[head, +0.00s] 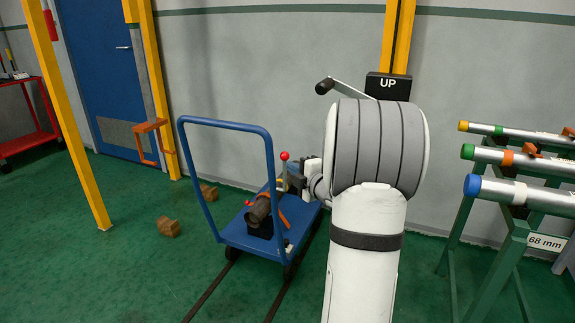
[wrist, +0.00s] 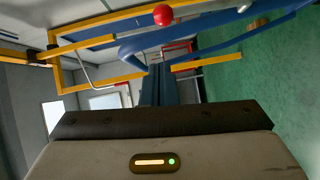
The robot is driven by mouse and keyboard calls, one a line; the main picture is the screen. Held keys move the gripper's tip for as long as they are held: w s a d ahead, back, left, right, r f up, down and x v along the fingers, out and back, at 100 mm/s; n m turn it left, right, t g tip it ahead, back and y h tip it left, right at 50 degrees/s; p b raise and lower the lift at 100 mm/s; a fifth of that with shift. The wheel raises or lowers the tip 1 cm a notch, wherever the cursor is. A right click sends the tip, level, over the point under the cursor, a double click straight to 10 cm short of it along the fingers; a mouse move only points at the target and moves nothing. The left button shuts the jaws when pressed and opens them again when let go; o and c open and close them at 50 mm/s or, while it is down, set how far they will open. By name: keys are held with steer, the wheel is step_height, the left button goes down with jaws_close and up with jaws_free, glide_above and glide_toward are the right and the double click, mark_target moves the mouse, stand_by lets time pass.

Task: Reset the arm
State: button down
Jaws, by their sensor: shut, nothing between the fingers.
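My arm fills the middle right of the head view. My gripper (head: 294,182) is small and dark at its far end, partly hidden by my arm, beside a red ball knob (head: 284,156) over the blue cart. It is shut and empty. In the wrist view the gripper's pale body and dark front edge (wrist: 160,121) fill the bottom, and the red ball (wrist: 163,15) shows at the top. I cannot tell whether the gripper touches anything on the cart.
The blue cart (head: 245,237) carries a brown pipe-like piece (head: 257,210). Two brown blocks (head: 168,227) lie on the green floor to its left. A rack (head: 515,245) of capped pipes stands at right. A yellow post (head: 67,110) and a red trolley (head: 30,141) are at left.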

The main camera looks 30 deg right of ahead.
steer(key=s, duration=0.6)
steer(key=s+a+r+m+g+h+p, duration=0.35)
steer(key=a+r+m+g+p, duration=0.25)
steer(key=a+r+m+p, duration=0.55)
steer(key=s+a+r+m+g+y+p, duration=0.1)
steer(key=s+a+r+g+p, duration=0.3)
steer(key=s, duration=0.6)
steer(key=s+a+r+m+g+y+p, duration=0.2)
steer(key=s+a+r+m+g+p, duration=0.1)
steer(key=s+a+p, duration=0.6)
steer(key=shift+s+a+r+m+g, duration=0.4)
steer(key=shift+a+m+g, duration=0.45)
steer(key=shift+a, duration=0.3)
